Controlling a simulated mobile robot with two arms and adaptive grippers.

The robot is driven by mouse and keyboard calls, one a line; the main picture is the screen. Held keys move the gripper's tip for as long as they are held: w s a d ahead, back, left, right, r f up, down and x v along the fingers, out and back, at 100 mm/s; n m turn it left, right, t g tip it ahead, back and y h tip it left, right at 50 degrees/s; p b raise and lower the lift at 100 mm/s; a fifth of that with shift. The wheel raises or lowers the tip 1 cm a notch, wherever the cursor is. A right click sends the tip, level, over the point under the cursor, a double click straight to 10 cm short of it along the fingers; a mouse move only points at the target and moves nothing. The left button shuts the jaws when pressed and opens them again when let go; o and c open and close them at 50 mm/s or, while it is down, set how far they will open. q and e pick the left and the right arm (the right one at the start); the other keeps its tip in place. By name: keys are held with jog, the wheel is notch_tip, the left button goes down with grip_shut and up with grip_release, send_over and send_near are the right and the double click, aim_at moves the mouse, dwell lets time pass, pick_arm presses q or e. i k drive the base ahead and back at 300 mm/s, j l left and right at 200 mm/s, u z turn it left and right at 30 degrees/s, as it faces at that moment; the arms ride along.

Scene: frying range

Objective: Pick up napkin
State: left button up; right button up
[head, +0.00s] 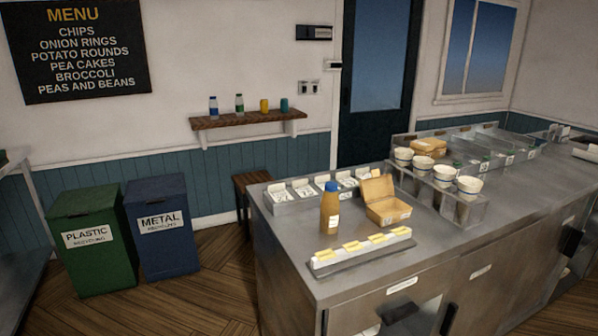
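No item is clearly recognisable as a napkin at this size. A grey metal holder (288,207) on the steel counter (290,245) has several compartments with white, paper-like items (303,188) in them; I cannot tell whether these are napkins. An amber bottle with a blue cap (330,210) stands between the holder and the rack. An open tan box (388,211) is right of the bottle. Neither of my grippers is in view.
White cups (443,175) stand in a clear rack at the counter's right, near a closed tan box (428,147). Green plastic (94,245) and blue metal (161,226) bins stand left on the wooden floor. A wall shelf (248,120) holds small bottles and cans.

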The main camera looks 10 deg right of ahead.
aim_at(552, 127)
jog(key=i+j+u, duration=0.85)
jog(key=i+u, duration=0.15)
jog(key=i+z, duration=0.3)
jog(key=i, duration=0.6)
jog(key=i+j+z, duration=0.25)
jog(key=i, duration=0.7)
jog(key=i+l+z, duration=0.2)
jog(key=i+z, duration=1.05)
jog(key=i, duration=0.15)
jog(key=i+j+z, duration=0.4)
jog(key=i+l+z, duration=0.15)
jog(key=i+z, duration=0.2)
jog(key=i, duration=0.35)
jog(key=i+z, duration=0.3)
jog(key=i, duration=0.45)
jog(key=i+j+z, duration=0.2)
jog(key=i+z, duration=0.15)
jog(key=i, duration=0.35)
jog(key=i+j+z, duration=0.1)
jog(key=i+z, duration=0.2)
jog(key=i, duration=1.75)
jog(key=i+j+z, duration=0.1)
jog(key=i+z, duration=0.3)
jog(key=i+j+z, duration=0.4)
jog(key=i, duration=0.2)
jog(key=i+j+z, duration=0.8)
